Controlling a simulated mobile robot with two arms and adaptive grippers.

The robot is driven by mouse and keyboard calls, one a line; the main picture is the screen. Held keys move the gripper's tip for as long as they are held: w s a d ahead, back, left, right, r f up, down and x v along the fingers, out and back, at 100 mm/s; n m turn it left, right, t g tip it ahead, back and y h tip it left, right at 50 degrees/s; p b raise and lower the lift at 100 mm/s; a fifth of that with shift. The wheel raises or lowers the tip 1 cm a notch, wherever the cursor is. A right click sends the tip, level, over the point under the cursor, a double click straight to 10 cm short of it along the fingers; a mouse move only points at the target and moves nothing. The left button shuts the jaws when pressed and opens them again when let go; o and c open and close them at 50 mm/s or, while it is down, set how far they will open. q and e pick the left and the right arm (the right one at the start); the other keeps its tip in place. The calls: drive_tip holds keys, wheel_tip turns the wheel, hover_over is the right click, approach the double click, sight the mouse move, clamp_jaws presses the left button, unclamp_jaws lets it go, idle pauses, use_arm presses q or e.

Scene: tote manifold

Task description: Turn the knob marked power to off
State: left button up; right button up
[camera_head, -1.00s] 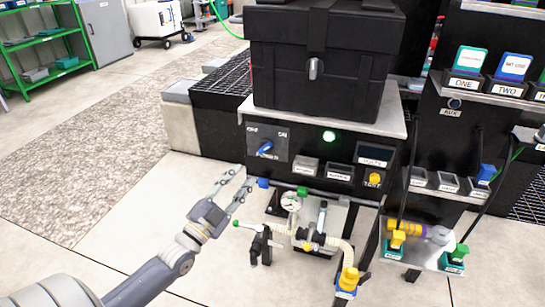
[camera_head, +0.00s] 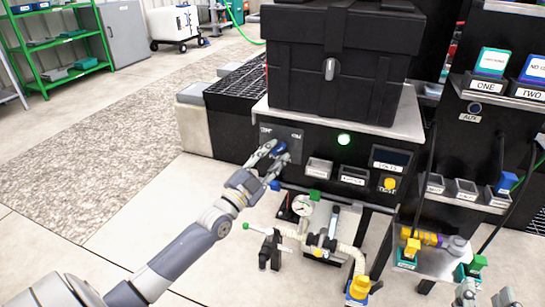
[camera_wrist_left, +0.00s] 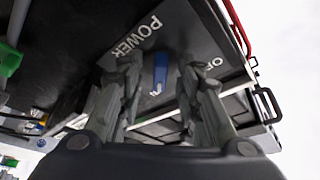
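The blue power knob (camera_head: 281,147) sits on a dark panel (camera_head: 295,134) on the front of the black bench. In the left wrist view the knob (camera_wrist_left: 160,72) shows between the two fingers, near the words POWER and a partly hidden OF. My left gripper (camera_head: 271,155) is open, one finger on each side of the knob. A gap seems to show between fingers and knob; contact is not clear. My right gripper (camera_head: 485,294) shows only as two separated fingertips at the bottom right edge, open and empty.
A green lamp (camera_head: 343,139), small labelled boxes and a yellow button (camera_head: 389,184) are right of the knob. A black case (camera_head: 340,60) stands on the bench. Below are a gauge (camera_head: 302,205) and hoses. The floor at left is clear.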

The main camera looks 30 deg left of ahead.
use_arm(q)
clamp_jaws()
